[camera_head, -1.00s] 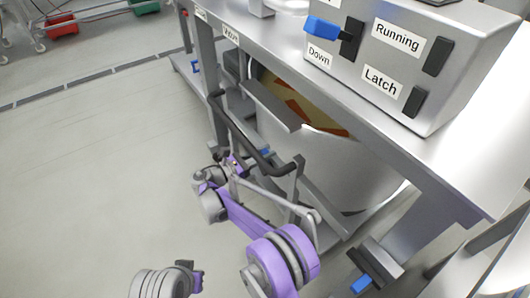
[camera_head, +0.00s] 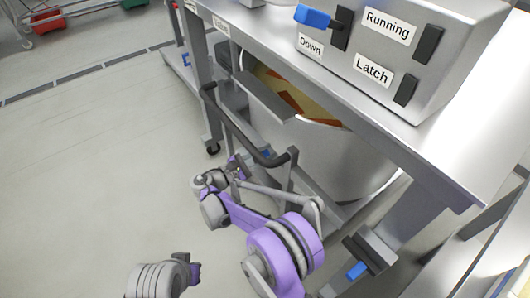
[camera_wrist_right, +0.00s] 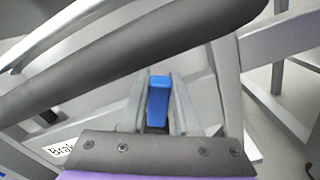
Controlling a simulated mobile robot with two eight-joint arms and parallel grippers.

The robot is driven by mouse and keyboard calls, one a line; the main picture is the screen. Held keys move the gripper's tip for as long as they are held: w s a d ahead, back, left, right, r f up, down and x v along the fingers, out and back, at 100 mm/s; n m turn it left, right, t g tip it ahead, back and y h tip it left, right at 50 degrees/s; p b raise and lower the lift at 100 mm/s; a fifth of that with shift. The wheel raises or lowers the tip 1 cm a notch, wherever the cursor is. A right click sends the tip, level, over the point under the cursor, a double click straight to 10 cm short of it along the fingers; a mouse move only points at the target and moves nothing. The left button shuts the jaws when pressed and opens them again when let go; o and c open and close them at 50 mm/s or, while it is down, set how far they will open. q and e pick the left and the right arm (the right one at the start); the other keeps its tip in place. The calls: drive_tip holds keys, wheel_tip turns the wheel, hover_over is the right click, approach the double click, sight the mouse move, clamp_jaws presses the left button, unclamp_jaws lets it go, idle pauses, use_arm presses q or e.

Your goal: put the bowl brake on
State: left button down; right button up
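A blue lever (camera_wrist_right: 158,98) stands on the grey frame of the bowl trolley in the right wrist view. A partly hidden label beginning "Brak" (camera_wrist_right: 62,148) is at its lower left. My right gripper (camera_wrist_right: 159,106) has its two fingers apart, one on each side of the blue lever, with narrow gaps showing. In the head view my right gripper (camera_head: 238,166) is small, beside the trolley's dark handle (camera_head: 245,132), and its fingers are largely hidden. The large steel bowl (camera_head: 325,160) is under the table. My left arm's end (camera_head: 192,270) shows at the bottom; its fingers cannot be made out.
The dark handle bar (camera_wrist_right: 130,60) crosses close above the gripper in the wrist view. A steel table (camera_head: 455,150) with a control box (camera_head: 400,60) overhangs the bowl. Another blue pedal (camera_head: 356,270) is low at the right. Open floor (camera_head: 90,180) lies at the left.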

drive_tip(key=o, duration=0.4)
drive_tip(key=shift+o, duration=0.2)
drive_tip(key=p+v, duration=0.1)
drive_tip(key=v, duration=0.9)
drive_tip(key=shift+s+a, duration=0.2)
drive_tip(key=shift+a, duration=0.15)
